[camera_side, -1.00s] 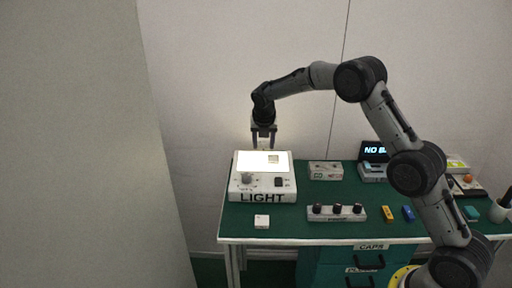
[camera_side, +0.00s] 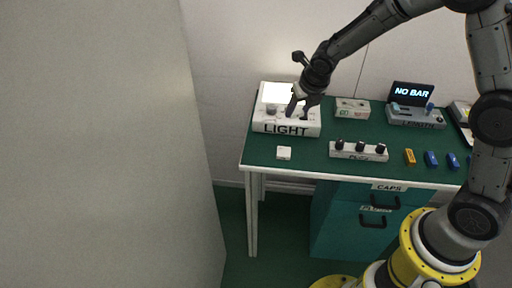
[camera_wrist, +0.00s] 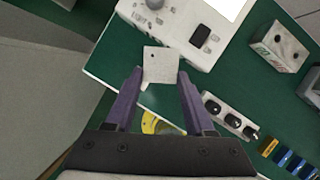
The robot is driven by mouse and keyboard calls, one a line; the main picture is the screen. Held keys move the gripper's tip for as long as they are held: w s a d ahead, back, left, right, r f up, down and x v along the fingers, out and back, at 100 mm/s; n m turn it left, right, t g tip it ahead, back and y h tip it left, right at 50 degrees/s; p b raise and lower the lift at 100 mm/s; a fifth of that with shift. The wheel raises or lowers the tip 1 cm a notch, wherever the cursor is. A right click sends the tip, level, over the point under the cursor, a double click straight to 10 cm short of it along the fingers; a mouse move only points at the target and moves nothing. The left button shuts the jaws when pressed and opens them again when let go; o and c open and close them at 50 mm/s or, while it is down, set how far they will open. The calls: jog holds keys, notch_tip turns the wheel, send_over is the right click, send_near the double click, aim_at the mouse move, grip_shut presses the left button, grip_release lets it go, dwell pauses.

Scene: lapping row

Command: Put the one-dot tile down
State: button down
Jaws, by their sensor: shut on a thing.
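The one-dot tile (camera_wrist: 161,65) is a white square with one dark dot near its upper left. In the wrist view it sits between the fingertips of my gripper (camera_wrist: 160,75), which is shut on it. In the side view my gripper (camera_side: 299,108) is in front of the light box (camera_side: 264,124) as seen; the held tile cannot be made out there. Another white tile (camera_side: 284,153) lies on the green bench top left of the knob block. In the wrist view a small white patch shows just below the held tile, mostly hidden by it.
The knob block (camera_side: 358,150) has three black knobs. A grey block (camera_side: 352,108) stands behind it, and the "NO BAR" display (camera_side: 412,95) is at the back right. Orange (camera_side: 409,156) and blue (camera_side: 431,158) pieces lie at the right. The green bench top (camera_side: 310,160) is clear around the loose tile.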

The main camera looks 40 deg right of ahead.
jog(key=s+a+n+y, duration=0.1)
jog(key=s+a+n, duration=0.2)
jog(key=s+a, duration=0.5)
send_near(255, 153)
jog(key=w+f, duration=0.2)
jog(key=shift+d+f, duration=0.2)
jog(key=shift+f, duration=0.1)
jog(key=shift+w+f, duration=0.1)
jog(key=shift+f, duration=1.35)
jog(key=shift+f, duration=0.15)
jog(key=shift+c, duration=1.3)
grip_release()
jog(key=v, duration=1.2)
jog(key=shift+d, duration=0.2)
